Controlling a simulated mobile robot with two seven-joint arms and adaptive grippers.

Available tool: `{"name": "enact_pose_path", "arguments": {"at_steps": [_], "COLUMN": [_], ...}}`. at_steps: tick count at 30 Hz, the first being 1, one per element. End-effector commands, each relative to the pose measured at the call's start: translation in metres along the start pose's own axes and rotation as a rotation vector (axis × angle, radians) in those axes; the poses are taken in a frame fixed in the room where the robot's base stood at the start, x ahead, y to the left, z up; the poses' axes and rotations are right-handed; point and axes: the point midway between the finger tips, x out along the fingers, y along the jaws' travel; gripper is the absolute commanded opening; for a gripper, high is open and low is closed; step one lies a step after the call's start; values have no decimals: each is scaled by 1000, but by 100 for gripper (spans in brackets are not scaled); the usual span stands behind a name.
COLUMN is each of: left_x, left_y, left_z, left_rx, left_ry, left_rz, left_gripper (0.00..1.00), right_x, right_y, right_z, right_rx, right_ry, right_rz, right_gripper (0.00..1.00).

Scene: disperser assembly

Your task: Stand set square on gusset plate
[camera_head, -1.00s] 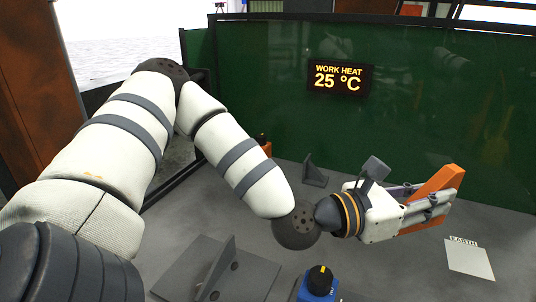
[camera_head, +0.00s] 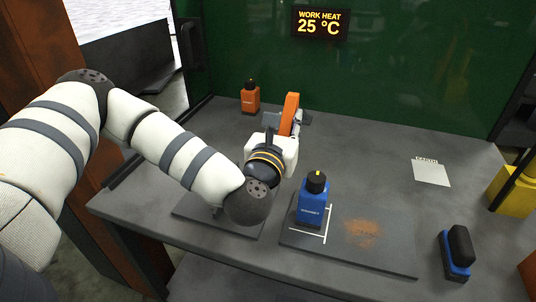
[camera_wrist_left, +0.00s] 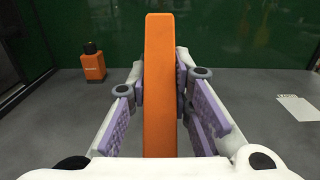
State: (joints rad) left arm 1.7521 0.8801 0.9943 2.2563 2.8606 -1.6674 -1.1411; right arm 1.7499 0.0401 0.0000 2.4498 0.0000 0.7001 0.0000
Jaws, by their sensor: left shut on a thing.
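The set square is an orange piece (camera_head: 291,112) in the head view. In the left wrist view the orange piece (camera_wrist_left: 158,85) stands upright, edge-on, between the purple pads. My left gripper (camera_head: 284,125) is shut on it, pointing toward the back of the table. The dark plate (camera_head: 188,209) below my left forearm looks like the gusset plate. My arm hides much of it, including most of its upright part. Whether the orange piece touches anything below is hidden. My right gripper is out of view.
A blue bottle (camera_head: 313,207) stands by a white corner mark on a dark board (camera_head: 395,262) with brown powder (camera_head: 362,233). An orange bottle (camera_head: 250,98) stands at the back. A white card (camera_head: 431,173), a blue-black block (camera_head: 457,252) and a yellow object (camera_head: 513,190) are at right.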

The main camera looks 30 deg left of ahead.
Motion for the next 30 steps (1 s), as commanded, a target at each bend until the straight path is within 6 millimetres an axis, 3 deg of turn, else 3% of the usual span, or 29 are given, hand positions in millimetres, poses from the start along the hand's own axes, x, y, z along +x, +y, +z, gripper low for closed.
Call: {"name": "enact_pose_path", "arguments": {"at_steps": [4,7,10,16,21,30], "left_x": [42,59,70,82,83,82], "left_y": [15,20,25,30,30,30], "left_z": [-23,-53,-66,-79,-110,-108], "left_rx": [5,7,4,2,1,-2], "left_ry": [-2,8,5,1,4,-3], "left_rz": [0,-4,-4,-4,-3,-3], "left_gripper": [0,0,0,0,0,0], "right_x": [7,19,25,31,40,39], "right_y": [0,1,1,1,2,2], "right_z": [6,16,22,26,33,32], "right_rx": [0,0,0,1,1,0], "right_ry": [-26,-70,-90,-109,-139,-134], "right_rz": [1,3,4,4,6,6], "right_gripper": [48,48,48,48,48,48]}}
